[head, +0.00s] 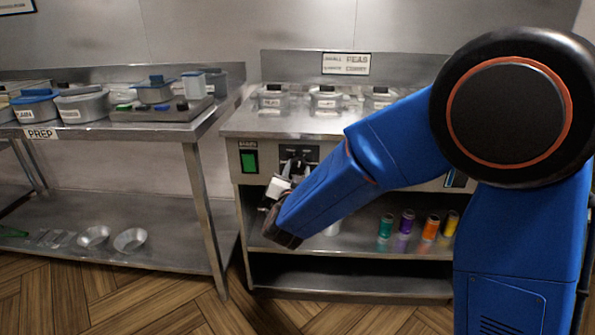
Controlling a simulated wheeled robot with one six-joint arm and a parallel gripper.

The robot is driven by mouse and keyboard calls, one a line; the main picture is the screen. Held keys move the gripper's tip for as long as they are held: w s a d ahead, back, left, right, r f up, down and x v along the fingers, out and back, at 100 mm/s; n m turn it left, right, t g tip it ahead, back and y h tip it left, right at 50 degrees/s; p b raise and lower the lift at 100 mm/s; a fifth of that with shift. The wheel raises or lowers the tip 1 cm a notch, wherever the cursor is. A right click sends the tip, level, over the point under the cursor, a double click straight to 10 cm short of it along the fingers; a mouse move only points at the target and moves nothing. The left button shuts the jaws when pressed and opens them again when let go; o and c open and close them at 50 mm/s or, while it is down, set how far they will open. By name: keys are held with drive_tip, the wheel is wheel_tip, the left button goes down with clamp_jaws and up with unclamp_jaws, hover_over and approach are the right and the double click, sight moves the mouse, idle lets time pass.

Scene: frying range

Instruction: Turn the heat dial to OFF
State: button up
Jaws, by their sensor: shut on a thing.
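The range's front panel carries a small black dial plate (309,153) with pale markings too small to read. The heat dial (297,164) is at this plate, mostly hidden by my gripper. My gripper (292,170) reaches up to the panel from below right, with its jaws shut on the dial. The dial's pointer and its setting cannot be made out.
A green switch (249,161) sits left of the dial. Several lidded containers (327,99) stand on the range top. Coloured cans (407,222) stand on the shelf below. The prep table (203,122) is at left, with wooden floor in front.

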drive_tip(key=n, duration=0.4)
drive_tip(key=shift+f+n, duration=0.1)
drive_tip(key=shift+n, duration=0.3)
drive_tip(key=n, duration=0.5)
drive_tip(key=shift+n, duration=0.3)
drive_tip(key=n, duration=0.5)
drive_tip(key=shift+n+y, duration=0.3)
drive_tip(key=shift+s+d+n, duration=0.1)
drive_tip(key=shift+n, duration=2.5)
drive_tip(key=o, duration=1)
drive_tip(key=shift+o, duration=0.2)
drive_tip(key=s, duration=1.7)
drive_tip(key=shift+s+a+f, duration=0.2)
drive_tip(key=shift+f, duration=0.05)
